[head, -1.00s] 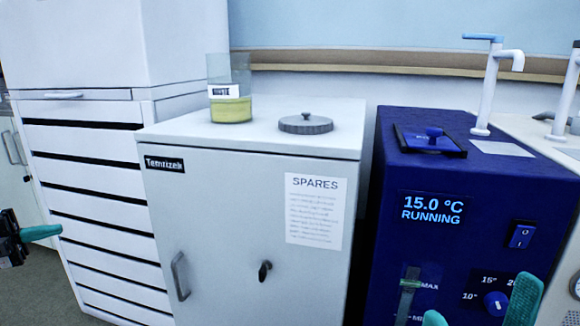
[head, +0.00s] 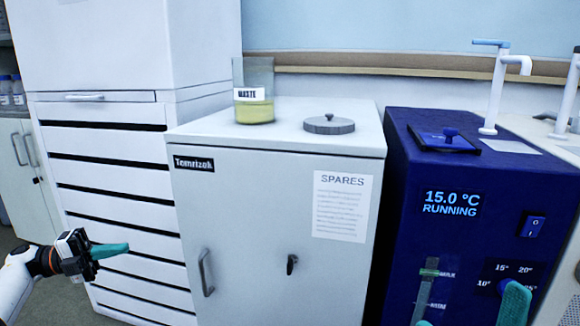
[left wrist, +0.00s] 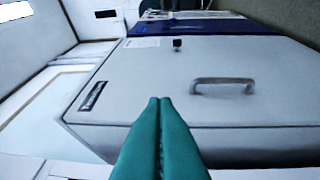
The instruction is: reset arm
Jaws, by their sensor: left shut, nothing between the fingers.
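My left gripper (head: 122,247) is at the left of the head view, in front of the white drawer stack. Its teal fingers are shut with nothing between them; in the left wrist view the closed fingers (left wrist: 160,105) point toward the grey cabinet front, which shows tilted on its side. My right gripper (head: 468,312) shows only as two teal fingertips at the bottom right edge, in front of the blue chiller. The tips are wide apart, with nothing seen between them; the rest is out of frame.
A grey cabinet (head: 250,235) with a SPARES sheet carries a waste beaker (head: 254,108) of yellow liquid and a grey lid (head: 329,124). The blue chiller (head: 400,200) stands right of it, the white drawer stack (head: 110,175) left. Floor shows at far left.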

